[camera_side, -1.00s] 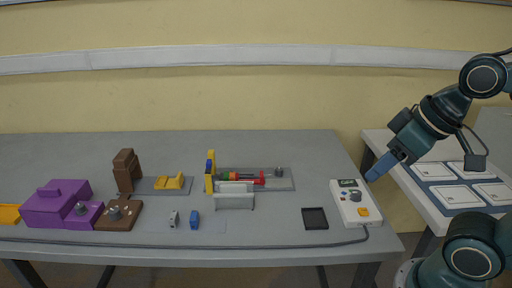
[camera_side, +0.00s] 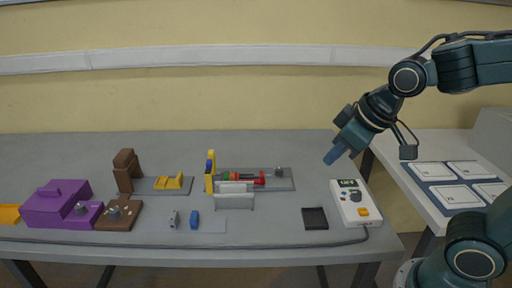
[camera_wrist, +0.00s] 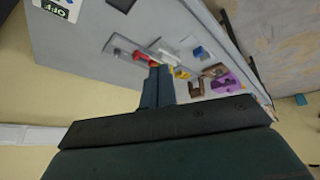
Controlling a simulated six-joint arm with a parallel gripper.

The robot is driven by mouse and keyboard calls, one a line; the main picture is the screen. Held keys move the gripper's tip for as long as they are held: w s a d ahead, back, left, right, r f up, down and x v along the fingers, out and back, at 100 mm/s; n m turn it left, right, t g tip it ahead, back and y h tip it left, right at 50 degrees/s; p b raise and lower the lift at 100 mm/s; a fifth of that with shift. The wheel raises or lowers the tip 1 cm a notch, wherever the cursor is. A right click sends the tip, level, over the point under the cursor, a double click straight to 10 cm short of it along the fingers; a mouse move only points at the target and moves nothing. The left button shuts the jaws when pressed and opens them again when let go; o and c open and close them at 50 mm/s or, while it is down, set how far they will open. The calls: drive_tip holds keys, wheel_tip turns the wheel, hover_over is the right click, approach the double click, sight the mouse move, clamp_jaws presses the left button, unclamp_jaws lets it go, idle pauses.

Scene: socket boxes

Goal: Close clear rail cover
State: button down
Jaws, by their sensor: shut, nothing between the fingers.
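A pale grey cover-like piece (camera_side: 234,201), which looks like the clear rail cover, sits at the front of a grey base plate (camera_side: 285,182) mid-table. Behind it are red and green parts (camera_side: 259,179), with a yellow upright (camera_side: 210,172) at the left end. I cannot tell the cover's exact angle. The red part (camera_wrist: 146,57) and a whitish piece (camera_wrist: 168,52) also show small in the wrist view. My gripper (camera_side: 333,157) is shut and empty, in the air well right of the cover and touching nothing. Its blue fingers (camera_wrist: 158,74) show in the wrist view.
A white control box (camera_side: 355,204) with a cable and a black square tray (camera_side: 314,218) lie at the table's right. Purple boxes (camera_side: 60,205), a brown block (camera_side: 125,170) and small blue and grey pieces (camera_side: 194,218) lie left. The table's back right is clear.

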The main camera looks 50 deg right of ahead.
drive_tip(key=w+a+f+n, duration=0.3)
drive_tip(key=w+f, duration=0.3)
drive_tip(key=w, duration=0.2)
drive_tip(key=w+a+f+n+t, duration=0.1)
drive_tip(key=w+a+f+n, duration=0.1)
drive_tip(key=w+a+f, duration=0.2)
drive_tip(key=w+f, duration=0.3)
drive_tip(key=w, duration=0.1)
drive_tip(key=shift+w+a+n+h, duration=0.25)
drive_tip(key=shift+w+n+h, duration=0.05)
drive_tip(key=shift+w+n, duration=0.1)
drive_tip(key=shift+f, duration=0.1)
approach(232, 195)
drive_tip(key=f, duration=0.1)
drive_tip(key=a+f, duration=0.1)
drive_tip(key=f, duration=0.1)
drive_tip(key=a+f, duration=0.1)
drive_tip(key=shift+w+a+f, duration=0.15)
drive_tip(key=shift+w+f, duration=0.15)
drive_tip(key=shift+f, duration=0.1)
drive_tip(key=shift+w+d+r, duration=0.15)
drive_tip(key=shift+w+d, duration=0.55)
drive_tip(key=shift+d, duration=0.1)
drive_tip(key=shift+w+d, duration=0.55)
drive_tip(key=shift+w, duration=0.05)
